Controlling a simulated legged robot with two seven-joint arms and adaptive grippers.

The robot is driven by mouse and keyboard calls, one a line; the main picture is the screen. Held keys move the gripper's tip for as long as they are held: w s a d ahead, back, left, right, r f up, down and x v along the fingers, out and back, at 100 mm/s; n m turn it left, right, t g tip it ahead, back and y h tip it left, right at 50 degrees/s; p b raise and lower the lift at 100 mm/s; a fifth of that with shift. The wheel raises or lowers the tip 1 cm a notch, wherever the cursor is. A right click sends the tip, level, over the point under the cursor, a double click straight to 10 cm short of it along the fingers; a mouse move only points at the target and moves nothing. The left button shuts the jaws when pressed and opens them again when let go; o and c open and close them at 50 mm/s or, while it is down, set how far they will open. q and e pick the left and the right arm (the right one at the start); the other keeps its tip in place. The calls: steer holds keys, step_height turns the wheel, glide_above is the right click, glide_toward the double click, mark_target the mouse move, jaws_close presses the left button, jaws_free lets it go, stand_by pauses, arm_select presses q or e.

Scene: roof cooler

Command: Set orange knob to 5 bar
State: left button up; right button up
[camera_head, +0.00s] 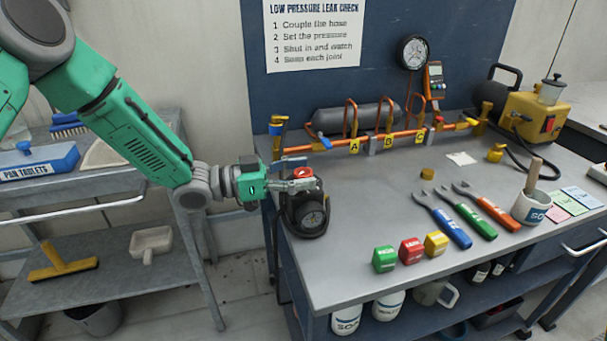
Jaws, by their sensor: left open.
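The orange knob (304,172) shows as a small orange-red cap at the left end of the bench, above a round dark gauge (313,218). The gauge's reading is too small to make out. My left gripper (297,173) comes in from the left at the knob, with its jaws open. One finger shows behind the knob and one in front of it; I cannot tell whether either touches it. The gripper hides part of the knob and its mount. My right gripper is not in view.
An orange pipe rig (400,134) with valves and a second gauge (412,53) runs along the back of the bench. Green, red and yellow blocks (411,250) and several wrenches (470,217) lie at the front. The bench top (350,190) right of the gauge is clear.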

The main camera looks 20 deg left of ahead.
arm_select(q)
steer(key=shift+w+d, duration=0.1)
steer(key=shift+d, duration=0.05)
steer(key=shift+c, duration=0.4)
steer(key=c, duration=1.2)
steer(key=shift+o, duration=0.2)
steer(key=shift+n+t+y+p, duration=0.4)
steer(key=shift+n+t, duration=0.1)
steer(key=shift+t, duration=0.1)
steer(key=o, duration=1.2)
steer(key=shift+o, duration=0.2)
